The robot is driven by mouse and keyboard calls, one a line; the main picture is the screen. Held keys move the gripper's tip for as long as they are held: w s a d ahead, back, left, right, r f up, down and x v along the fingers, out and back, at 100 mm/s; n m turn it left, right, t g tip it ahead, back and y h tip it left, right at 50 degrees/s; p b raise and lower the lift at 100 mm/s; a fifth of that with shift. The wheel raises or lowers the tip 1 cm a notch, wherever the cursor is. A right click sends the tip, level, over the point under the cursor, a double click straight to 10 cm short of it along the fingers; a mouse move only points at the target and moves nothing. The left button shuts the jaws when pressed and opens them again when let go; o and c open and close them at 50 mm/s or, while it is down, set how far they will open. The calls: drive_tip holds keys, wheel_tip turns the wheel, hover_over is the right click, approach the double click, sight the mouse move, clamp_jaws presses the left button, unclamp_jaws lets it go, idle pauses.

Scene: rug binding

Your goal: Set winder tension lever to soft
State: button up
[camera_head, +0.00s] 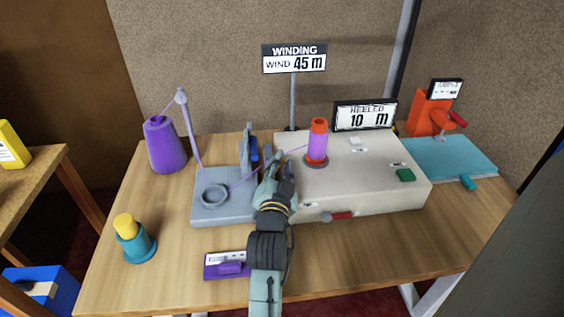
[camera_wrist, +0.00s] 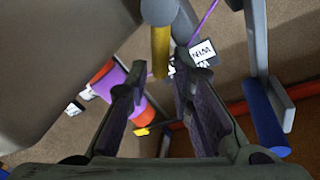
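My gripper (camera_head: 277,172) is open, reaching between the grey-blue base plate (camera_head: 215,208) and the cream winder box (camera_head: 370,190). In the wrist view the fingers (camera_wrist: 160,85) stand apart. A short yellow bar (camera_wrist: 160,52) on a grey round part (camera_wrist: 158,12) shows in the gap near the fingertips; I see no contact. It may be the tension lever; my gripper hides it in the head view. A blue handle (camera_wrist: 265,120) on a grey bar is at the right, also in the head view (camera_head: 254,153). A small label behind the fingertips is unclear.
A purple thread runs from the purple cone (camera_head: 165,145) past the plate to the red spool (camera_head: 318,128). A red knob (camera_head: 338,215) is on the box front. The front right tabletop is clear.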

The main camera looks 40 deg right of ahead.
drive_tip(key=shift+c, duration=0.2)
clamp_jaws()
drive_tip(key=shift+a+r, duration=0.1)
drive_tip(key=shift+a, duration=0.05)
drive_tip(key=shift+w+a+f+n+t+y+p, duration=0.1)
drive_tip(key=shift+w+a+n+t, duration=0.65)
drive_tip(key=shift+n, duration=1.85)
drive_tip(key=shift+w+a+f+n+t+y+p, duration=0.15)
drive_tip(key=shift+w+a+n+t, duration=0.5)
drive_tip(key=shift+n, duration=1.95)
drive_tip(key=shift+w+a+n+t+y+p, duration=0.15)
drive_tip(key=shift+a+n+t, duration=0.65)
drive_tip(key=shift+n, duration=1.8)
drive_tip(key=shift+a+g, duration=0.3)
drive_tip(key=shift+a, duration=0.05)
drive_tip(key=shift+o, duration=0.2)
unclamp_jaws()
drive_tip(key=shift+f, duration=0.1)
